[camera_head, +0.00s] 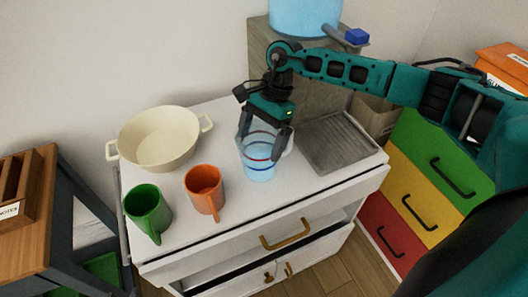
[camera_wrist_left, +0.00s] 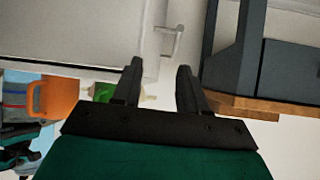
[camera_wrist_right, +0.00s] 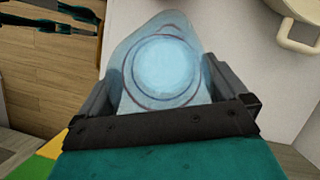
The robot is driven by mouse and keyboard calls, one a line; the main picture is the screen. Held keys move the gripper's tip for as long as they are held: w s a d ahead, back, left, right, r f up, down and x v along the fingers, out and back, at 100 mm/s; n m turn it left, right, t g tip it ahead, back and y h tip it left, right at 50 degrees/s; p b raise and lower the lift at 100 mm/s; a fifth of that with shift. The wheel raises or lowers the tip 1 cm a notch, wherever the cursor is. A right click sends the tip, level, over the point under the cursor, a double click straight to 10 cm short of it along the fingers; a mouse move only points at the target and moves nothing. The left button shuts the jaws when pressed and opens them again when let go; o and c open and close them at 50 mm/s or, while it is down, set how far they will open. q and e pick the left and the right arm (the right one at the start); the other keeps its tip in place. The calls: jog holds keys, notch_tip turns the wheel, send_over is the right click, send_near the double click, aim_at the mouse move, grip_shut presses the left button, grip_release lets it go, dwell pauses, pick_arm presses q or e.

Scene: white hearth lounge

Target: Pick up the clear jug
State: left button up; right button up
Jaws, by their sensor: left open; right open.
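The clear jug (camera_head: 259,170) stands upright on the white cabinet top, with red and blue bands around it. My right gripper (camera_head: 264,143) reaches down over it from above, its fingers on either side of the jug's upper part. In the right wrist view the jug (camera_wrist_right: 165,65) lies between the two open fingers (camera_wrist_right: 168,95); I cannot tell whether they touch it. My left gripper (camera_wrist_left: 158,88) is open and empty in the left wrist view. It does not show in the head view.
An orange mug (camera_head: 204,190) and a green mug (camera_head: 148,212) stand left of the jug. A cream pot (camera_head: 160,140) is behind them, and a grey ribbed tray (camera_head: 338,143) lies right of the jug. A grey-brown block (camera_head: 300,85) with a blue container (camera_head: 300,15) stands behind.

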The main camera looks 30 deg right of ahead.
jog(key=c, duration=1.3)
jog(key=shift+r, duration=0.1)
jog(key=shift+c, duration=0.2)
